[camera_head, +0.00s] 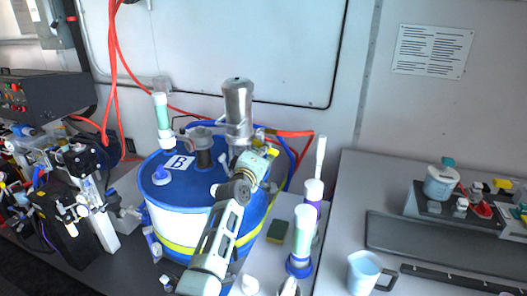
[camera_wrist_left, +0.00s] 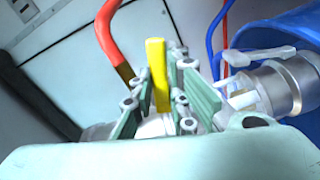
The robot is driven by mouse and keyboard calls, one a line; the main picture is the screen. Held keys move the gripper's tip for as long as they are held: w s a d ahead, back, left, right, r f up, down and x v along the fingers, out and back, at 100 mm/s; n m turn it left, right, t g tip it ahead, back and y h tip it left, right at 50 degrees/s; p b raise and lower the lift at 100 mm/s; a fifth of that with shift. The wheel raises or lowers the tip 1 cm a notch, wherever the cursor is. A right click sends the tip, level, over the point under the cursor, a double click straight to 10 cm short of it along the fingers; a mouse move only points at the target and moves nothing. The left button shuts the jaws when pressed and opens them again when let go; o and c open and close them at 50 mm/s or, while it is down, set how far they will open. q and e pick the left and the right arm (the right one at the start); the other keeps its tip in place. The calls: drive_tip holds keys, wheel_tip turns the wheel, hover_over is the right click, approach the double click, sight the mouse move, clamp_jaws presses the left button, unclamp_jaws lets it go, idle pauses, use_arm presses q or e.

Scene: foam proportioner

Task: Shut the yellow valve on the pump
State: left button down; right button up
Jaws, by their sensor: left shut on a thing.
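The pump (camera_head: 238,105) is a metal cylinder on top of a blue and white drum (camera_head: 185,222) marked B. The yellow valve (camera_head: 272,153) shows as a small yellow patch on the pump's right side, mostly hidden by my left gripper (camera_head: 262,158). In the left wrist view the valve's yellow handle (camera_wrist_left: 157,75) stands between the two green fingers of my left gripper (camera_wrist_left: 160,95), which is shut on it. Metal fittings (camera_wrist_left: 275,90) of the pump are right of the fingers. My right gripper is not in view.
Red hoses (camera_head: 112,70) hang at the left and run behind the pump. A light blue mug (camera_head: 366,272) stands on the right counter (camera_head: 350,190). A sponge (camera_head: 277,231) lies beside the drum.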

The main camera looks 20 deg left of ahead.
use_arm(q)
drive_tip(key=shift+d+r+n+p, duration=0.1)
drive_tip(key=shift+r+n+p, duration=0.25)
drive_tip(key=shift+n, duration=0.6)
drive_tip(key=shift+d+r+n+p, duration=0.1)
drive_tip(key=shift+r+n+p, duration=0.15)
drive_tip(key=shift+n, duration=0.7)
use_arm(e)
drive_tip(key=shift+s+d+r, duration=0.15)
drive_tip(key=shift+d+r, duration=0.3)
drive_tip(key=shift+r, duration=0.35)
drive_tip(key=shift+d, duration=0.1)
use_arm(q)
drive_tip(key=c, duration=2)
unclamp_jaws()
drive_tip(key=shift+a, duration=0.1)
drive_tip(key=shift+s, duration=0.1)
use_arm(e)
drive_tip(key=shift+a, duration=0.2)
use_arm(q)
drive_tip(key=s, duration=0.7)
drive_tip(key=shift+s+a, duration=0.1)
drive_tip(key=shift+s, duration=0.1)
